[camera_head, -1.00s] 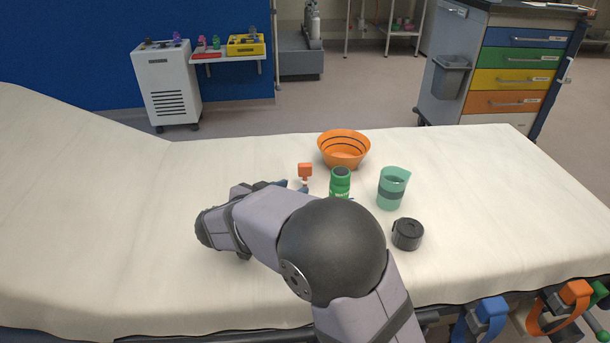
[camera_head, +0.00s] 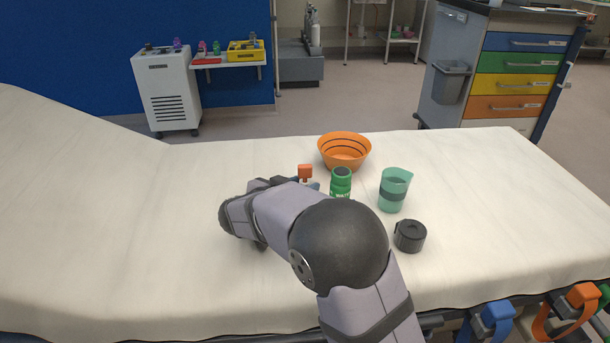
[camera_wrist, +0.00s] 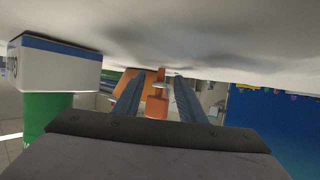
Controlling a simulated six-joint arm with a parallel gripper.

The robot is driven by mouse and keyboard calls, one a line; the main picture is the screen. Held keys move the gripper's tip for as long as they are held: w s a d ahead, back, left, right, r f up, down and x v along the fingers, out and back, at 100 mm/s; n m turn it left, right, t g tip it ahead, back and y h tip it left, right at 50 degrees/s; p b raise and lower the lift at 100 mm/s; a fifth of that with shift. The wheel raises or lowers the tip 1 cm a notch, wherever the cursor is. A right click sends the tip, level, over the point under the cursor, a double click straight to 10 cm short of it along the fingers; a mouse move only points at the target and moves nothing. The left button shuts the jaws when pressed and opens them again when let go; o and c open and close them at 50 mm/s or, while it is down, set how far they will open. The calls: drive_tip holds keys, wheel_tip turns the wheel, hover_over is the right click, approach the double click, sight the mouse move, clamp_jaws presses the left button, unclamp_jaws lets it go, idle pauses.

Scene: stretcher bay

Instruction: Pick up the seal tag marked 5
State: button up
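An orange seal tag (camera_head: 305,171) stands on the stretcher sheet, left of the green bottle and in front of the orange bowl. No number on it can be read. In the wrist view the orange tag (camera_wrist: 158,100) shows between the two blue-grey fingers of my gripper (camera_wrist: 158,80), with gaps on both sides. My gripper is open and holds nothing. How far the tag lies between the fingers is unclear. In the head view my arm hides most of the gripper; a bit of finger shows just below the tag, hiding its lower part.
A green bottle (camera_head: 341,180) stands close right of the tag and looms large beside the fingers in the wrist view (camera_wrist: 48,112). The orange bowl (camera_head: 344,150) is behind, with a green beaker (camera_head: 394,190) and black roll (camera_head: 410,236) to the right. The left sheet is clear.

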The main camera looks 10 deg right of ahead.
clamp_jaws()
drive_tip(key=shift+r, duration=0.1)
wheel_tip(320, 180, up, 10)
drive_tip(key=p, duration=0.4)
